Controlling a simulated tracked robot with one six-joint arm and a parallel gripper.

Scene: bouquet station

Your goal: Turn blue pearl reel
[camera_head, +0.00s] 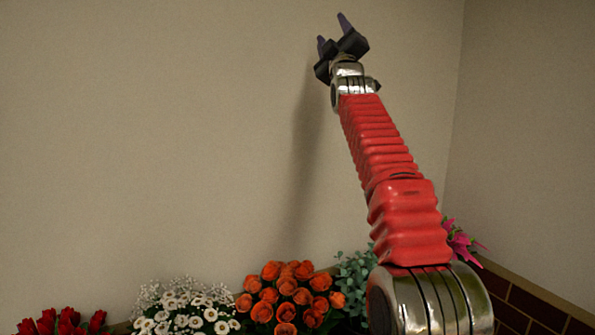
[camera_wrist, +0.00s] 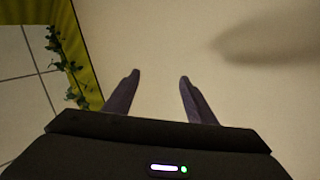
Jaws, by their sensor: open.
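My gripper (camera_head: 332,27) is raised high in front of the beige wall in the head view, with its two fingers pointing up. In the wrist view my gripper (camera_wrist: 158,80) shows two dark fingers spread apart, open and empty, against the plain wall. No blue pearl reel shows in either view.
Red flowers (camera_head: 62,322), white daisies (camera_head: 185,313), orange roses (camera_head: 290,292) and pink flowers (camera_head: 460,243) stand along the bottom. A brick ledge (camera_head: 535,305) is at the lower right. The wrist view shows a yellow-green frame (camera_wrist: 72,45) with leafy sprigs (camera_wrist: 66,65).

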